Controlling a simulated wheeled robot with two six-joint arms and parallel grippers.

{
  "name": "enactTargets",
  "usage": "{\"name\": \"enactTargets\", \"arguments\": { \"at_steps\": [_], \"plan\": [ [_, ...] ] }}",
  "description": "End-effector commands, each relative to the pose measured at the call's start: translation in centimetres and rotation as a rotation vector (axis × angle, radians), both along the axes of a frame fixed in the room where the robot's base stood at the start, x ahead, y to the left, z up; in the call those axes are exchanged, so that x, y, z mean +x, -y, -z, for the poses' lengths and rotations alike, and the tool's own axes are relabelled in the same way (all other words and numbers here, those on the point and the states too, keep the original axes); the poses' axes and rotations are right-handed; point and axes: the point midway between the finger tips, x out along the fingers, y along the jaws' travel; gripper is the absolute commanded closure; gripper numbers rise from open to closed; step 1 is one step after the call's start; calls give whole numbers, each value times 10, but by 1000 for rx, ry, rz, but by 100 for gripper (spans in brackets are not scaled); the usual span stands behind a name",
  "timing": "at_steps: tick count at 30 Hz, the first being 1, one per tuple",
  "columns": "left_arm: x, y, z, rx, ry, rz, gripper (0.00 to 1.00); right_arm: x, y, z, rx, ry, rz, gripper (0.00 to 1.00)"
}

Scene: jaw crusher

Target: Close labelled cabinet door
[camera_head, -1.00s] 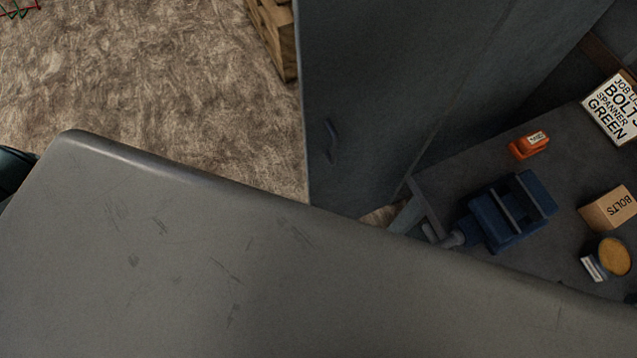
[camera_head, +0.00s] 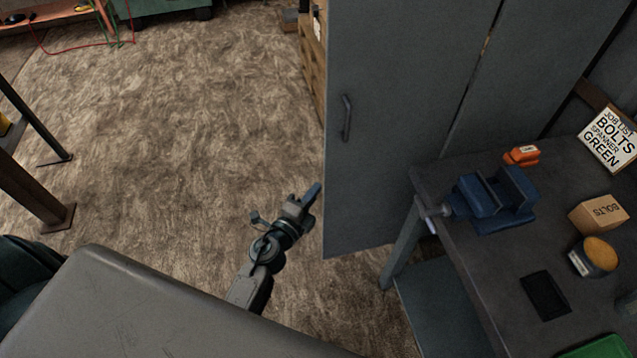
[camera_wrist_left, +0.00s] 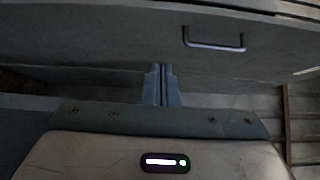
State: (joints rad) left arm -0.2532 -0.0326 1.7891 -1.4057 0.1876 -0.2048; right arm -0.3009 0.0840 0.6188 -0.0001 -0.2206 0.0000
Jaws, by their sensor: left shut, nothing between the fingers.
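A tall grey cabinet door (camera_head: 400,130) with a dark bar handle (camera_head: 347,118) stands right of centre in the head view. A seam with a small gap runs between it and the grey panel (camera_head: 535,60) to its right. How far the door stands open is hard to tell. No label on it is readable. My left gripper (camera_head: 314,192) is shut and empty, just left of the door's lower free edge. In the left wrist view the closed fingers (camera_wrist_left: 163,86) point at the door (camera_wrist_left: 120,35), below its handle (camera_wrist_left: 213,44); contact is unclear. My right gripper is out of view.
A dark workbench (camera_head: 480,270) at right carries a blue vise (camera_head: 497,198), an orange item (camera_head: 522,156), a bolts box (camera_head: 599,214) and a tin (camera_head: 597,254). Wooden drawers (camera_head: 312,70) stand behind the door. Open floor (camera_head: 190,140) lies left. A table leg (camera_head: 35,190) stands far left.

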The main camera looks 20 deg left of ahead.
Motion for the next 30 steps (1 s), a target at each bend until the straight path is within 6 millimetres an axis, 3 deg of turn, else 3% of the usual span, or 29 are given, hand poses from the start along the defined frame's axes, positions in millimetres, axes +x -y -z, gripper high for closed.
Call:
{"name": "enactTargets", "arguments": {
  "at_steps": [5,15,22,30],
  "plan": [
    [28,5,-2,-3,0,-1,100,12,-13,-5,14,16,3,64],
    [97,17,-1,-5,0,0,100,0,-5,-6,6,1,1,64],
    [120,-2,1,-3,-2,-1,100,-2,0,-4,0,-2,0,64],
    [126,-7,1,-6,-3,-1,100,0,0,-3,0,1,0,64]
  ]
}}
